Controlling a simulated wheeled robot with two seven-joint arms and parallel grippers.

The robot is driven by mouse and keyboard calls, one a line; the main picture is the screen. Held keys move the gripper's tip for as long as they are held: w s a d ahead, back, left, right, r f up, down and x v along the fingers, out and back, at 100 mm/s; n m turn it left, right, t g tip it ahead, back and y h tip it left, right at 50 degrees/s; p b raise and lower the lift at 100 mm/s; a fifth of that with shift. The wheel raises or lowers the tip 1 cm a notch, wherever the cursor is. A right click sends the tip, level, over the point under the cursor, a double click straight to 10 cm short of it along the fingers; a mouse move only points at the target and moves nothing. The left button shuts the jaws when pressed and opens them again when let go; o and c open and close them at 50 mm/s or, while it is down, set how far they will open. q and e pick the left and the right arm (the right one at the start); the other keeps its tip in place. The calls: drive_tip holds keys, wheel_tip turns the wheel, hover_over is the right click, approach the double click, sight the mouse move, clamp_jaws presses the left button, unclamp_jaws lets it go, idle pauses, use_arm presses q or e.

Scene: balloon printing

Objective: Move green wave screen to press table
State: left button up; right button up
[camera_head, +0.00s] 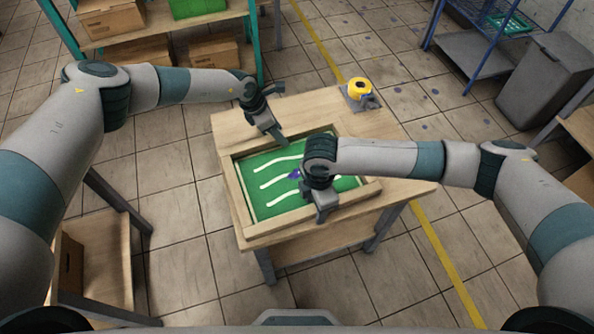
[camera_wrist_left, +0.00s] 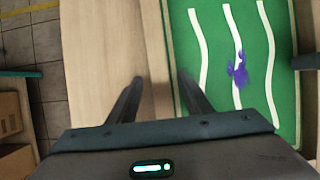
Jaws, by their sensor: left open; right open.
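The green wave screen (camera_head: 268,170) is a green panel with white wavy lines and a purple blotch, in a wooden frame (camera_head: 262,233). It lies flat on a wooden table (camera_head: 226,124). In the left wrist view the green panel (camera_wrist_left: 213,25) fills the right side. My left gripper (camera_head: 281,140) is open at the screen's far edge; in the wrist view its fingers (camera_wrist_left: 158,80) appear on either side of the frame's rail. My right gripper (camera_head: 322,214) is open over the near rail, and its arm hides part of the panel. Contact cannot be told.
A yellow tape roll on a grey dispenser (camera_head: 360,92) stands at the table's far right corner. A shelf with cardboard boxes (camera_head: 110,17) is at back left. A blue rack (camera_head: 470,55) and a grey bin (camera_head: 545,80) are at right. Tiled floor surrounds the table.

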use_arm(q)
drive_tip(key=shift+c, duration=0.6)
use_arm(e)
drive_tip(key=shift+c, duration=0.6)
use_arm(q)
clamp_jaws()
use_arm(e)
clamp_jaws()
use_arm(q)
drive_tip(key=shift+r, duration=0.1)
use_arm(e)
drive_tip(key=shift+r, duration=0.1)
